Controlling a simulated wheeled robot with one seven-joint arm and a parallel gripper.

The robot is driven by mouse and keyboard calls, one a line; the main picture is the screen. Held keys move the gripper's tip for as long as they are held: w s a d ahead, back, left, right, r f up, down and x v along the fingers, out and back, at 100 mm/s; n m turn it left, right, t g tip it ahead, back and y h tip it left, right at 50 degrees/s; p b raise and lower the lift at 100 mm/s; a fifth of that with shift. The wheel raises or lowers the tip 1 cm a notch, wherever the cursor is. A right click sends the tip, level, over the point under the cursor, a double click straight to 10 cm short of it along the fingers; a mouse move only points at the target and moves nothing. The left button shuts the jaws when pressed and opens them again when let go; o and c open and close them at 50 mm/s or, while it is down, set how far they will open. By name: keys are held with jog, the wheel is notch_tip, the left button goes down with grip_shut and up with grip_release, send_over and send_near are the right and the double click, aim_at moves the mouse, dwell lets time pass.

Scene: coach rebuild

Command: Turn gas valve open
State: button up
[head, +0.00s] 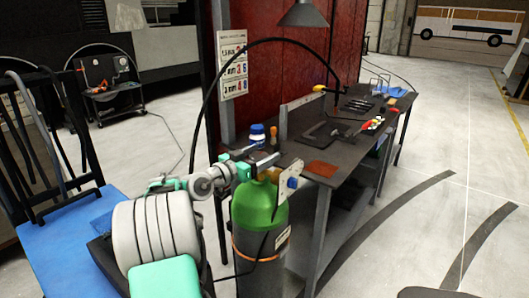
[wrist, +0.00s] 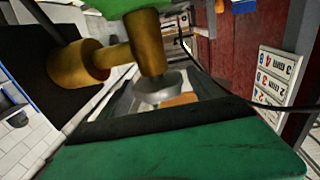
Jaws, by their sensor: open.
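The gas cylinder (head: 258,205) stands upright, with a bright green shoulder and dark body, beside the bench's near end. In the wrist view its brass valve (wrist: 148,45) hangs from a green part at the top edge, with a side outlet at left and a round grey knob (wrist: 160,90) at its end. My gripper (head: 255,165) is open at the cylinder's top, close to the valve. In the head view it largely hides the valve. A dark green, black-edged part of my gripper fills the bottom of the wrist view, near the knob. Contact cannot be told.
The dark workbench (head: 318,153) holds tools, a blue-white jar (head: 257,134) and an orange cloth (head: 322,169). A black hose (head: 215,80) arches over the bench. A blue cart (head: 55,225) stands at left. Floor at right is mostly clear.

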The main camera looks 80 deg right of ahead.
jog(key=shift+x, duration=0.85)
jog(key=shift+c, duration=0.4)
jog(key=c, duration=1.3)
